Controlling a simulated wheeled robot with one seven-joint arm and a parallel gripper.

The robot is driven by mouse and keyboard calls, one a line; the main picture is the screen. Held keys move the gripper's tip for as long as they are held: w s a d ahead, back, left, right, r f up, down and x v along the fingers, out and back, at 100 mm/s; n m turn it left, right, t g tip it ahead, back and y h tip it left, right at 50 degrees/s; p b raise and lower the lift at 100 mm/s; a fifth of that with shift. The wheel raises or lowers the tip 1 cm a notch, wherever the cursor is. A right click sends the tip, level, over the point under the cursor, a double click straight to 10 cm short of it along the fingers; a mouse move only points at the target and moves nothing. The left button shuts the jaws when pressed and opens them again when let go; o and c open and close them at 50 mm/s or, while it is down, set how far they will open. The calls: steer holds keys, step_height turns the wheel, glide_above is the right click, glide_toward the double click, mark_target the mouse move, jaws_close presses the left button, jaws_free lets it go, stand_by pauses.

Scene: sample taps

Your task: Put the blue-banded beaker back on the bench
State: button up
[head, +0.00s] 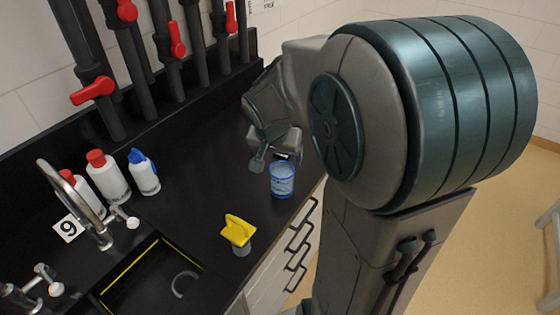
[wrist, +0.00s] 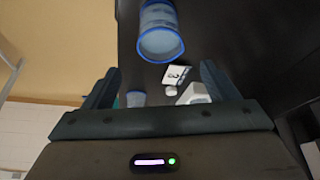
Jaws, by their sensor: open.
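The blue-banded beaker (head: 282,180) is clear with a blue rim and blue markings. In the head view it appears upright on the black bench (head: 195,210), close to the front edge. My gripper (head: 273,157) is just behind and above it in that view. In the wrist view the beaker (wrist: 160,32) shows at the top centre, its blue rim towards the camera. My gripper (wrist: 158,82) is open there, its two fingers apart with nothing gripped between them. The beaker is beyond the fingertips, and no contact shows.
A yellow-topped item (head: 238,230) stands near the bench's front edge, beside the sink (head: 150,280). Several bottles (head: 107,177), a tap (head: 75,195) and red-handled valves (head: 92,90) line the back. The wrist view shows a marked card (wrist: 177,75) and a white block (wrist: 194,93).

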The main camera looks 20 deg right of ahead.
steer(key=s+a+r+n+y, duration=0.1)
steer(key=s+a+r+n, duration=0.1)
steer(key=s, duration=0.6)
steer(key=s+a+r+n+y, duration=0.1)
steer(key=s+a+r+n, duration=0.1)
steer(key=s+a+n, duration=0.3)
steer(key=s, duration=0.3)
steer(key=shift+s+a+n+y, duration=0.15)
steer(key=shift+a+n+y, duration=0.15)
steer(key=shift+n+y, duration=0.1)
